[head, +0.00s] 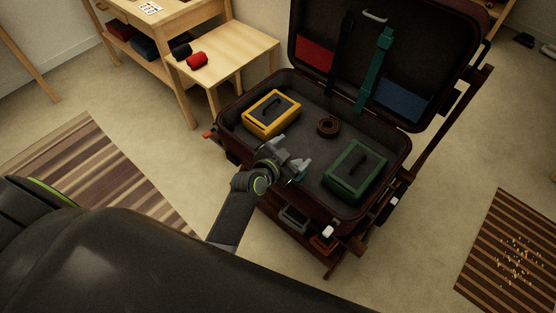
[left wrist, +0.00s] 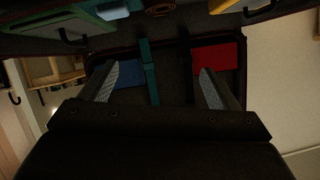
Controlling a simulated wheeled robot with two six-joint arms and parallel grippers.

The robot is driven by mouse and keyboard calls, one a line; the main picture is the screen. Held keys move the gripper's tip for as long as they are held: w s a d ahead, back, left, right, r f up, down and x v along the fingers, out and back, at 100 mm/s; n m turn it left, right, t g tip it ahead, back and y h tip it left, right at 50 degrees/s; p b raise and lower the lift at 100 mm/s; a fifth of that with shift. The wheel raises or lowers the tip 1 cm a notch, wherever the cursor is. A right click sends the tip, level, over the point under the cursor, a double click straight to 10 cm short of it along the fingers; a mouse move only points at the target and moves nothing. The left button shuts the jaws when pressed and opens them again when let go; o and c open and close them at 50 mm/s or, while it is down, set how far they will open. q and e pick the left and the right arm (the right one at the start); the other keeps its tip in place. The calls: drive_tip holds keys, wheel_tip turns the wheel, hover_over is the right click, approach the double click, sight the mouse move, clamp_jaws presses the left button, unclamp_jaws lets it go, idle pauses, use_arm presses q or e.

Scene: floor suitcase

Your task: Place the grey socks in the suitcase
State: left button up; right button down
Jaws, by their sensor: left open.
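The open suitcase (head: 228,118) lies on a dark wooden stand. In it are a yellow case (head: 271,113), a green case (head: 354,171) and a coiled brown belt (head: 328,126). I see no clearly grey socks in it. A dark roll (head: 181,51), possibly socks, lies beside a red roll (head: 197,60) on the low wooden table; I cannot tell if it is grey. My left gripper (head: 296,167) is over the suitcase's front part, between the two cases. In the left wrist view its fingers (left wrist: 158,88) are apart with nothing between them. My right gripper is not in view.
The raised lid (head: 345,72) holds red and blue flat items and a teal strap (head: 376,70). Folded red and blue cloths (head: 144,47) sit on a shelf behind the low table (head: 245,50). Striped rugs (head: 105,165) lie on the floor. The suitcase's middle has free room.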

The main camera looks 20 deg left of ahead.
use_arm(q)
drive_tip(key=v, duration=0.7)
drive_tip(key=shift+s, duration=0.15)
drive_tip(key=s+a+f+n+g+y, duration=0.15)
drive_tip(key=s+f, duration=0.25)
drive_tip(key=f, duration=0.4)
drive_tip(key=s+a+f+n+g, duration=0.15)
drive_tip(key=s+f, duration=0.25)
drive_tip(key=f, duration=0.5)
drive_tip(key=s+a+f+n+g+y, duration=0.1)
drive_tip(key=s+a+f+g, duration=0.2)
drive_tip(key=f, duration=0.5)
drive_tip(key=s+a+f+n+g, duration=0.1)
drive_tip(key=s+a+f+g, duration=0.1)
drive_tip(key=s+f, duration=0.3)
drive_tip(key=s+a+f+g+y, duration=0.1)
drive_tip(key=s+f, duration=0.4)
drive_tip(key=s, duration=0.8)
drive_tip(key=s+a+f+n+g, duration=0.1)
drive_tip(key=s+a+f+g, duration=0.2)
drive_tip(key=s, duration=0.7)
wheel_tip(320, 180, down, 2)
drive_tip(key=shift+a+n+y, duration=0.3)
drive_tip(key=shift+a+y, duration=0.05)
drive_tip(key=shift+a, duration=0.35)
wheel_tip(320, 180, up, 4)
drive_tip(key=p, duration=0.3)
drive_tip(key=shift+p, duration=0.4)
